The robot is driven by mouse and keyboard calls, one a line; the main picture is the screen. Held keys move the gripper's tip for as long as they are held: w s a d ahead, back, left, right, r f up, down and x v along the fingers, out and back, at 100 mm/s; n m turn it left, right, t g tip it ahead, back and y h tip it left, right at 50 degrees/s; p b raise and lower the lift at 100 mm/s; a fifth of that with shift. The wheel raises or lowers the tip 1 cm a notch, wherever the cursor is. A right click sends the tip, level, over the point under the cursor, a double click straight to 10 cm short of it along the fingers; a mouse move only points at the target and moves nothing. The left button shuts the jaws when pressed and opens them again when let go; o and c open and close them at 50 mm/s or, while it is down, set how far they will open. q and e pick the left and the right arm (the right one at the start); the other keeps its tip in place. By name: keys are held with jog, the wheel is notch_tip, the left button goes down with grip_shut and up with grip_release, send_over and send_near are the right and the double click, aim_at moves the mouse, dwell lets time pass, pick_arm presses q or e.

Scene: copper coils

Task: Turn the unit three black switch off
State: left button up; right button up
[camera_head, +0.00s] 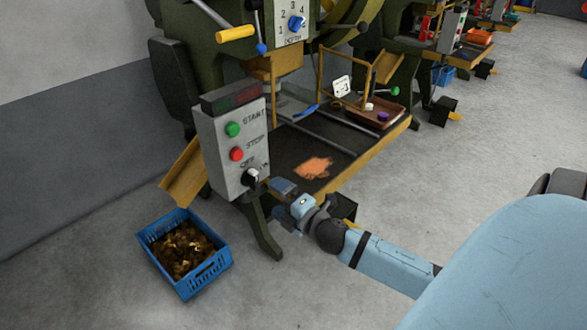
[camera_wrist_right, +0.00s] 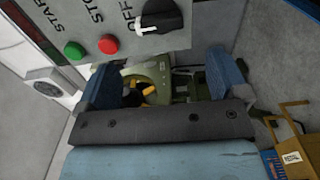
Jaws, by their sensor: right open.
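The black switch (camera_head: 250,177) is a round knob low on the grey control box (camera_head: 225,150), under the green START and red STOP buttons. In the right wrist view the black switch (camera_wrist_right: 163,16) is at the top edge, partly cut off, beside the word OFF. Its white mark shows on its left side; I cannot tell its setting surely. A white card reading 3 (camera_head: 342,87) stands on the machine. My right gripper (camera_head: 279,201) is open and empty, just right of and below the switch, apart from it. Its fingers also show in the wrist view (camera_wrist_right: 160,76). My left gripper is out of view.
A blue crate of dark brownish pieces (camera_head: 168,229) stands on the floor below a yellow chute (camera_head: 183,172). The machine table (camera_head: 330,148) carries an orange patch and a brown tray (camera_head: 372,112). Other machines stand behind; the floor at right is clear.

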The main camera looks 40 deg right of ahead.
jog(key=s, duration=0.5)
jog(key=shift+d, duration=0.2)
dwell(0.3)
